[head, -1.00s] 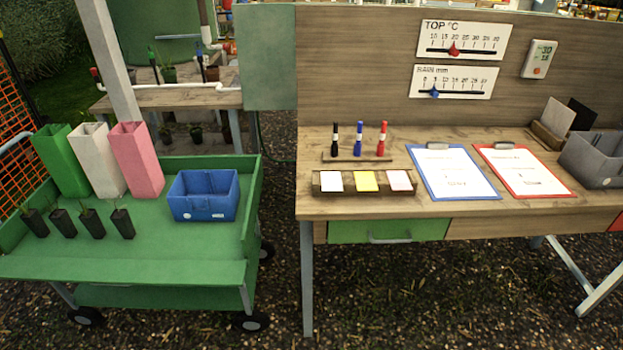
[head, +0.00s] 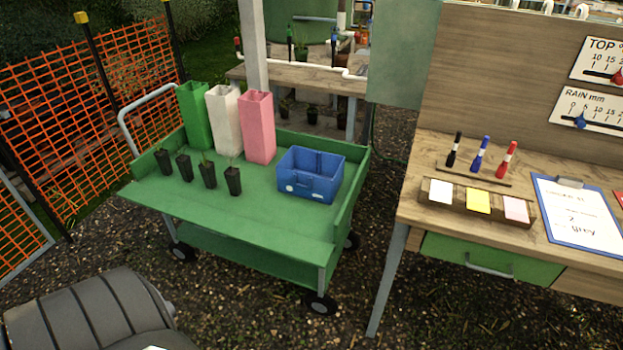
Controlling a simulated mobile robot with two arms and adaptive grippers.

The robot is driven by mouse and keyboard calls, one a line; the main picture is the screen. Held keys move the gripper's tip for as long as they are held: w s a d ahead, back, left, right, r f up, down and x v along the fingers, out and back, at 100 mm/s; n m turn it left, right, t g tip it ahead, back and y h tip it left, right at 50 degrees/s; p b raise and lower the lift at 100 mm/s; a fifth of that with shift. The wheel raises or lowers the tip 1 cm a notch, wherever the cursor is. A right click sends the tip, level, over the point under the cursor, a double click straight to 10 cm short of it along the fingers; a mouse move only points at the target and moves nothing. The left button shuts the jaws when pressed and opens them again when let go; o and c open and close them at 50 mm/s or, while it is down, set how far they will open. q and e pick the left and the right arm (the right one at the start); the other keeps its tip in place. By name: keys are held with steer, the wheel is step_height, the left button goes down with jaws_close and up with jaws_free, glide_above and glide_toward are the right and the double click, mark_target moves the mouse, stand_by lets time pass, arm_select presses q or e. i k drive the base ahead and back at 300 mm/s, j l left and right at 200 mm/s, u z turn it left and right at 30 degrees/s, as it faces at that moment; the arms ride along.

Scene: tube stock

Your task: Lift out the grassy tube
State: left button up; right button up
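Several small black tubes with thin green shoots stand upright in a row on the left part of the green cart (head: 255,205). They are the far-left tube (head: 163,162), the second tube (head: 184,167), the third tube (head: 207,176) and the right tube (head: 233,181). The shoots are too small to tell which one is grassy. Behind them stand a tall green sleeve (head: 195,118), a white sleeve (head: 225,122) and a pink sleeve (head: 259,130). Whatever is inside these sleeves is hidden. Neither of my grippers is in view.
A blue crate (head: 310,176) sits on the cart's right side. A wooden desk (head: 410,205) with pens, coloured cards and a blue-edged clipboard (head: 578,212) stands to the right. An orange mesh fence (head: 80,130) is at left. The cart's front deck is clear.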

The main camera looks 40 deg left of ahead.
mark_target(162, 157)
steer(key=u, duration=2.3)
steer(key=i+j+z, duration=0.1)
steer(key=z, duration=0.65)
steer(key=i+j+z, duration=0.25)
steer(key=j, duration=0.35)
steer(key=i+j+z, duration=0.3)
steer(key=j, duration=0.4)
steer(key=i+j+z, duration=0.1)
steer(key=j, duration=0.3)
steer(key=i+j+z, duration=0.15)
steer(key=j, duration=0.2)
steer(key=i, duration=0.05)
